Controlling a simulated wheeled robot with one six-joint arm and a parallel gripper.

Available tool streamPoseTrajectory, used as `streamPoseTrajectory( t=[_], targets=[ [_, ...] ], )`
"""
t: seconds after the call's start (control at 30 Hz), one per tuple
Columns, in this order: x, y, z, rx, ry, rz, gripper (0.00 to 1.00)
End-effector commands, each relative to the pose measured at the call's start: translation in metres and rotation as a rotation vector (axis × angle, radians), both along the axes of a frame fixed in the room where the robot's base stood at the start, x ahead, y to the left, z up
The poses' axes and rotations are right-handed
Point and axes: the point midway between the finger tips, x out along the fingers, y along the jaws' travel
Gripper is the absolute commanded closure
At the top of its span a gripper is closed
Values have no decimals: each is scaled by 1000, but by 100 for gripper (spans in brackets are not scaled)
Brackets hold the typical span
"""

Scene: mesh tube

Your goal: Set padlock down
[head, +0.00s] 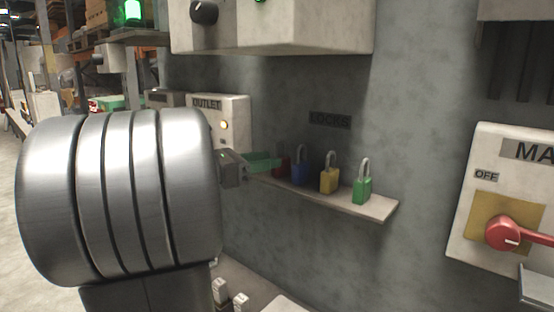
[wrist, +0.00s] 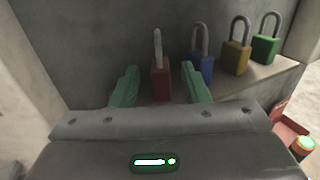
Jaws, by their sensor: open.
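A red padlock (wrist: 161,82) stands upright on the shelf (head: 374,208), its shackle pointing up. In the head view only part of the red padlock (head: 283,168) shows behind my green fingers. My gripper (wrist: 160,86) is open, with one green finger on each side of the red padlock in the wrist view. Whether either finger touches it I cannot tell. In the head view my gripper (head: 263,162) is at the left part of the shelf, and my arm hides the area to its left. The padlock's base is hidden in the wrist view by the gripper body.
A blue padlock (head: 299,173), a yellow padlock (head: 329,180) and a green padlock (head: 362,190) stand in a row on the shelf, right of the red one. The blue one is close to my right finger. The grey wall (head: 420,120) is behind. An outlet box (head: 231,115) is at left.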

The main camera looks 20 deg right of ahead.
Motion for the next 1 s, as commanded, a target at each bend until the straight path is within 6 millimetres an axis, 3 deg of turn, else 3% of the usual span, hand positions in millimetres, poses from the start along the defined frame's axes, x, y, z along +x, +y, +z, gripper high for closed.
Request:
streamPoseTrajectory(
  t=[0.2,0.43,1.0],
  targets=[
    [-4,37,0,0,0,5,58],
    [-8,64,0,0,0,4,58],
    [-10,73,0,0,0,0,58]
  ],
)
